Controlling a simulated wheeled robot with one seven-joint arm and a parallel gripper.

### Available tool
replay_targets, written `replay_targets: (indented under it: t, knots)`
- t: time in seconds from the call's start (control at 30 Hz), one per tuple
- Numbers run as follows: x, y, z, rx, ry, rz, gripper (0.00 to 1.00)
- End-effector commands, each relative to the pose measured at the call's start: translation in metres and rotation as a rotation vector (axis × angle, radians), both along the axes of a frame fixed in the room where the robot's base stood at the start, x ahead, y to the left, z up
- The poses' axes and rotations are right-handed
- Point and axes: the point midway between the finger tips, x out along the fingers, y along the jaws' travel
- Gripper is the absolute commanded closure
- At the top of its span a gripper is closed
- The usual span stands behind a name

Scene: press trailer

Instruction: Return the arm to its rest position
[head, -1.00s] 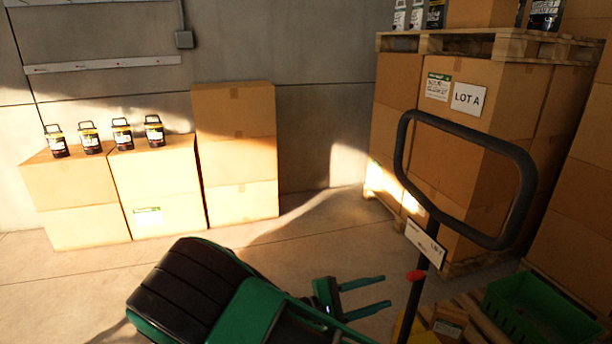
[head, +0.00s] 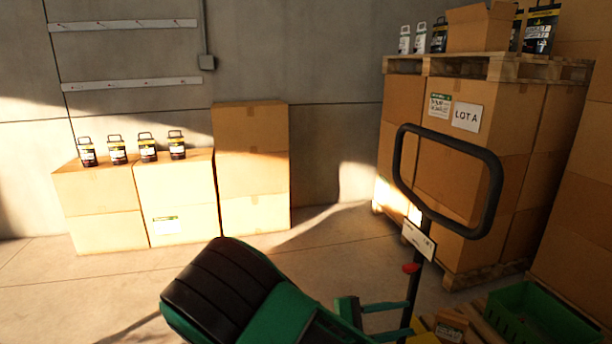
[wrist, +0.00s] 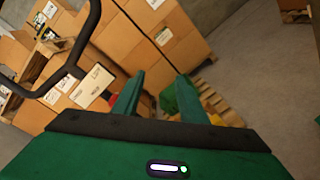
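My green and black arm (head: 235,295) reaches across the bottom of the head view. My gripper (head: 411,319) is at its right end, low over the floor area beside the pallet jack. Its two green fingers are parallel and apart, with nothing between them. In the wrist view my gripper (wrist: 160,75) also shows spread, empty fingers pointing toward stacked boxes and a pallet.
A pallet jack handle (head: 490,200) stands close to my gripper. Behind it are palletized boxes (head: 460,140) labelled LOT A. A green crate (head: 540,318) lies lower right. Boxes (head: 100,205) topped with several jars stand along the wall. Floor (head: 330,255) between is clear.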

Motion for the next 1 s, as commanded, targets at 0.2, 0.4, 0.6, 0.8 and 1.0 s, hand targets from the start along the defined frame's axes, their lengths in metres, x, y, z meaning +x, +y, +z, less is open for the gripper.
replay_targets:
  t: [0.2,0.4,0.6,0.8,1.0]
  knots:
    - [-0.004,-0.022,0.004,0.089,-0.002,-0.078,0.61]
    - [-0.010,-0.052,0.010,0.196,-0.011,-0.179,0.61]
    - [-0.026,-0.097,0.019,0.374,-0.043,-0.347,0.61]
    - [-0.052,-0.138,0.030,0.565,-0.101,-0.523,0.61]
    - [-0.082,-0.169,0.043,0.746,-0.181,-0.682,0.61]
